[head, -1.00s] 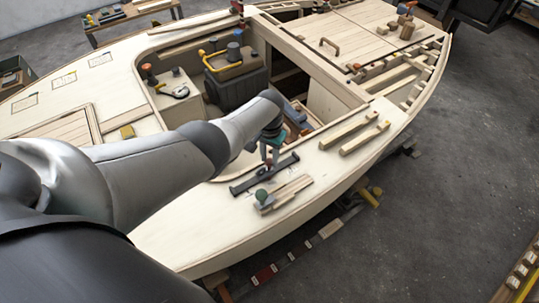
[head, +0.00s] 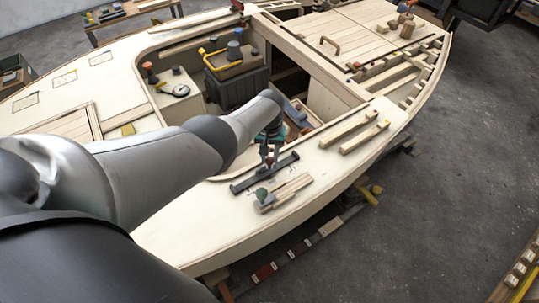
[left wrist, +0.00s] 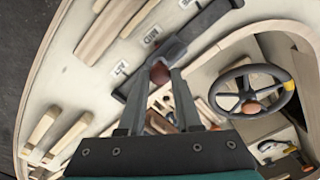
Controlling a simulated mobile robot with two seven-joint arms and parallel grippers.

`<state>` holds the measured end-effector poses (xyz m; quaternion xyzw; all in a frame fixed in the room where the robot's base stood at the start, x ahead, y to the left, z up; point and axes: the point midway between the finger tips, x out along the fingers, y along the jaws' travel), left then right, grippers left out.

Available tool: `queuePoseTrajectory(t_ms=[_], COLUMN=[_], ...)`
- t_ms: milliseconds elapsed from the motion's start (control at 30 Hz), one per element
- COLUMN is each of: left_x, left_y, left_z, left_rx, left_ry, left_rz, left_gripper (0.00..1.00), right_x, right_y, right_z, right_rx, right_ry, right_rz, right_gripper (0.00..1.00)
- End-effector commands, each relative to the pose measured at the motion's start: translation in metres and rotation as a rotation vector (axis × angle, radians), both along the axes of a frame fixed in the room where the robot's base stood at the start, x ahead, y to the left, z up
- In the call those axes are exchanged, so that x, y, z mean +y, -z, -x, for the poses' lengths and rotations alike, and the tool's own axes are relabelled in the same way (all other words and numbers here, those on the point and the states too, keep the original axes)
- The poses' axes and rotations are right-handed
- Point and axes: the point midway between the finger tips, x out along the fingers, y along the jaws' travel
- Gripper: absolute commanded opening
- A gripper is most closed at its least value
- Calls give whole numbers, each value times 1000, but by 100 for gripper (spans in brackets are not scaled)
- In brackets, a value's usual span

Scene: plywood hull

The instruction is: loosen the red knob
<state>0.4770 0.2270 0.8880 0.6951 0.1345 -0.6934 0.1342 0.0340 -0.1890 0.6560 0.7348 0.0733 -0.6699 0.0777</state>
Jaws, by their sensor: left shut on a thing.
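The red knob (left wrist: 159,73) sits on a dark rail (left wrist: 190,38) fixed to the pale deck, and shows between my left fingertips in the left wrist view. My left gripper (left wrist: 160,68) is shut on the knob from above. In the head view, my left gripper (head: 269,161) is over the middle of the dark rail (head: 247,183), and the knob is mostly hidden by the fingers. Small labels reading MID and AFT lie beside the rail in the left wrist view. My right gripper is not in view.
A green knob (head: 262,194) stands on wooden strips (head: 290,190) just in front of the rail. Two loose battens (head: 364,137) lie to the right on the deck. The open cockpit with a black bin (head: 240,88) is behind. A steering wheel (left wrist: 252,90) shows in the left wrist view.

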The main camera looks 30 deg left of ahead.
Motion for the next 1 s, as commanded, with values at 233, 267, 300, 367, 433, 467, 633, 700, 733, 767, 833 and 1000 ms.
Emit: queuePoseTrajectory(t_ms=[233,267,300,367,433,467,633,700,733,767,833,1000], left_x=[-2,-2,-2,-1,-1,-1,-1,-1,0,0,0,0], left_y=[4,4,4,3,3,2,1,1,1,1,-1,-16], left_z=[4,4,4,4,3,3,2,1,1,1,1,1], left_rx=[10,10,9,8,6,6,4,3,3,3,2,1], left_ry=[0,0,0,0,1,1,1,1,1,1,1,1], left_rz=[3,3,4,3,3,2,1,1,1,1,1,0], left_gripper=[0,35,40,46,54,57,63,63,63,63,63,63], right_x=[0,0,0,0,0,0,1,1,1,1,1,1], right_y=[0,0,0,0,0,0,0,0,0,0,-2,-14], right_z=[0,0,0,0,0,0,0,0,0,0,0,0], right_rx=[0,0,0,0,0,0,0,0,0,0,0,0], right_ry=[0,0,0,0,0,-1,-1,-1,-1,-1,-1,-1], right_rz=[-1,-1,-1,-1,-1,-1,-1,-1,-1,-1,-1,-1], right_gripper=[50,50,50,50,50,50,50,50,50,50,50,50])
